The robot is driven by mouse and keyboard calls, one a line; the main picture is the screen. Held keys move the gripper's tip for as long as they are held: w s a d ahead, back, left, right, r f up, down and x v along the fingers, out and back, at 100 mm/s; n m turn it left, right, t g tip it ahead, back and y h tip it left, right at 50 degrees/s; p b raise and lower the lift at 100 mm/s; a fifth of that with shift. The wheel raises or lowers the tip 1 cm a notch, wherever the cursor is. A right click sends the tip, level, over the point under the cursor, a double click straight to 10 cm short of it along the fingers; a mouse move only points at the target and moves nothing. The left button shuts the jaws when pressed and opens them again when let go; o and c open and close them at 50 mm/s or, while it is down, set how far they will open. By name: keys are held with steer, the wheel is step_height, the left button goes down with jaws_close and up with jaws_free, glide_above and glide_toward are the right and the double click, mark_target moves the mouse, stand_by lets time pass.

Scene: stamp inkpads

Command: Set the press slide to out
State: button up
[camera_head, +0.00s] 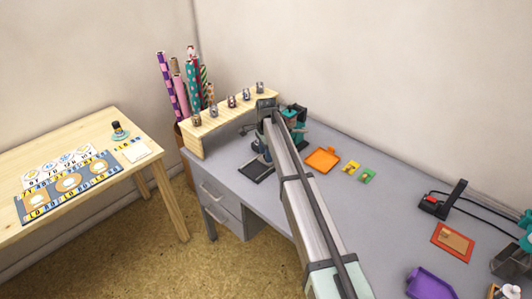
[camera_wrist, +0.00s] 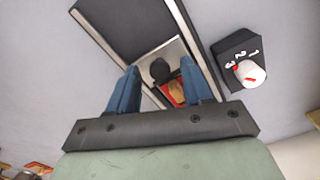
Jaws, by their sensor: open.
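The press stands at the left part of the grey desk in the head view, largely hidden behind my arm. A flat dark tray-like part (camera_head: 257,172), seemingly the press slide, lies low at its front, over the desk near the front edge. My gripper (camera_wrist: 158,68) has its two blue fingers apart in the wrist view. A light metal plate (camera_wrist: 182,51) with a dark round shape and a red and tan patch shows between and beyond the fingers. A long dark slab (camera_wrist: 125,22) with pale edges runs above it. I cannot tell whether the fingers touch anything.
A black box with a white dial (camera_wrist: 248,72) sits right of the fingers. A wooden shelf (camera_head: 215,120) with several small stamps stands behind the press. An orange tray (camera_head: 322,160) and small yellow and green pads lie to the right. The desk's middle is clear.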

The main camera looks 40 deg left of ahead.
steer(key=shift+c, duration=0.5)
jaws_close()
